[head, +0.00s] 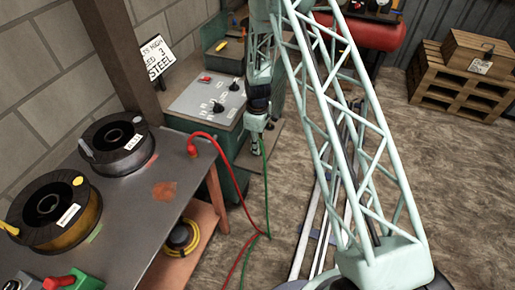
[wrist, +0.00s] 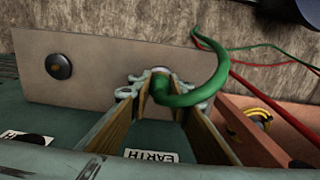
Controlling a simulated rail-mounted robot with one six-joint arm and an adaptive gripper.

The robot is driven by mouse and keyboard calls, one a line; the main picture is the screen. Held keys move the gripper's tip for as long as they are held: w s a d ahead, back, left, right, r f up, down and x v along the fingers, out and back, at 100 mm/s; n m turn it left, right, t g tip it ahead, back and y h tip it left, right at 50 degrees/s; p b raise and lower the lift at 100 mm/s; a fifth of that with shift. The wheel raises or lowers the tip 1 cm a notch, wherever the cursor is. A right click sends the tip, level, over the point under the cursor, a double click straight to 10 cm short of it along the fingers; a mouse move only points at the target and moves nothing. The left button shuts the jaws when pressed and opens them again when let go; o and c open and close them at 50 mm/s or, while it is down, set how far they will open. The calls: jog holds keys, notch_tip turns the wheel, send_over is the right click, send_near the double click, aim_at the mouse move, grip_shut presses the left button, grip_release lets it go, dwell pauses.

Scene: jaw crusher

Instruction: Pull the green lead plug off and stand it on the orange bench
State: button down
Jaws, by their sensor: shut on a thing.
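My gripper (head: 255,147) hangs beside the front right of the green welding-type cabinet (head: 222,140). In the wrist view my gripper (wrist: 158,88) is shut on the green lead plug (wrist: 160,85), with a finger on each side. The green lead (wrist: 205,92) bends away to the right; in the head view this lead (head: 265,185) hangs to the floor. Whether the plug still touches a socket is hidden. The bench (head: 140,215) at left has a grey top with orange legs and an orange-red patch (head: 164,191).
A red plug (head: 193,149) with its red lead is at the bench's right edge. Two cable reels (head: 118,143) (head: 60,210) stand on the bench. An EARTH label (wrist: 150,155) and a black round fitting (wrist: 58,66) show in the wrist view. Wooden crates (head: 480,55) stand far right.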

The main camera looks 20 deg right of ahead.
jog(key=shift+r+p, duration=1.15)
jog(key=shift+r, duration=1.95)
